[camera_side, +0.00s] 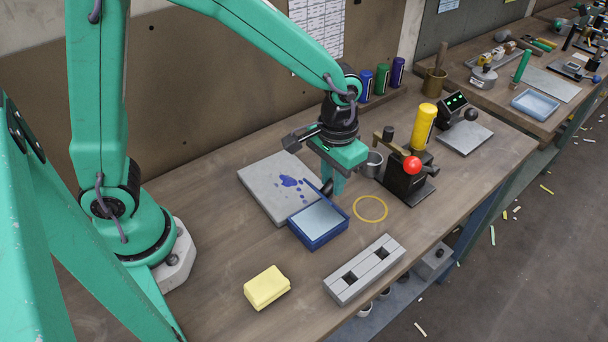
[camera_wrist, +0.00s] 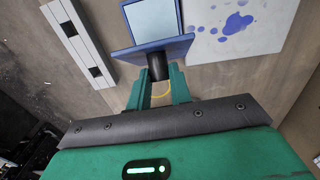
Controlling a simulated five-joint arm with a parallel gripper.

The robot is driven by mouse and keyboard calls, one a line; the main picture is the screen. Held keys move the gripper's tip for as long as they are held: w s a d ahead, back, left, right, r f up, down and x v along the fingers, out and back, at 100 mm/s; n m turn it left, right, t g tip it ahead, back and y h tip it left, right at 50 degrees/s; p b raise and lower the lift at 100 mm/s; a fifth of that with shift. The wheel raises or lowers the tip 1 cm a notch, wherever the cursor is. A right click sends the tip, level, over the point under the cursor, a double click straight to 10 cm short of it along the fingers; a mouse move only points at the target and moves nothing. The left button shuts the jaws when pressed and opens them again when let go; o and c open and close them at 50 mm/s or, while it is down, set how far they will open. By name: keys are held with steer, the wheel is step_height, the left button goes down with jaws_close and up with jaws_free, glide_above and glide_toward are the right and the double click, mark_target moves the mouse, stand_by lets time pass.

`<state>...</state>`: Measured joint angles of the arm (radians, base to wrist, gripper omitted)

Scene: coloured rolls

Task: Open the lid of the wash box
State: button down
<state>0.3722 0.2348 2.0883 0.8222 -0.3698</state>
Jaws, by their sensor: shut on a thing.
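The wash box (camera_side: 318,240) is a blue tray-like box with a pale blue inside, on the bench. It also shows at the top of the wrist view (camera_wrist: 152,18). Its blue lid (camera_wrist: 150,50) stands raised and tilted at the box's edge, so the inside shows. In the side view the lid is mostly hidden, with only a thin blue edge showing. My gripper (camera_side: 333,187) is over the far side of the box. In the wrist view my gripper (camera_wrist: 158,76) is shut on the lid's dark knob (camera_wrist: 157,67).
A grey board with blue stains (camera_side: 275,185) lies left of the box. A yellow ring (camera_side: 370,208) and a black stand with a red ball (camera_side: 412,163) are to the right. A slotted grey block (camera_side: 364,268) and a yellow sponge-like block (camera_side: 266,287) lie in front.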

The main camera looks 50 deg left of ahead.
steer(key=shift+w, duration=0.15)
steer(key=shift+w+g+y, duration=0.5)
steer(key=shift+w+g, duration=0.6)
steer(key=shift+g, duration=0.2)
steer(key=c, duration=1.3)
jaws_free()
steer(key=shift+o, duration=0.2)
steer(key=shift+r, duration=0.15)
steer(key=v, duration=0.7)
steer(key=shift+r, duration=0.3)
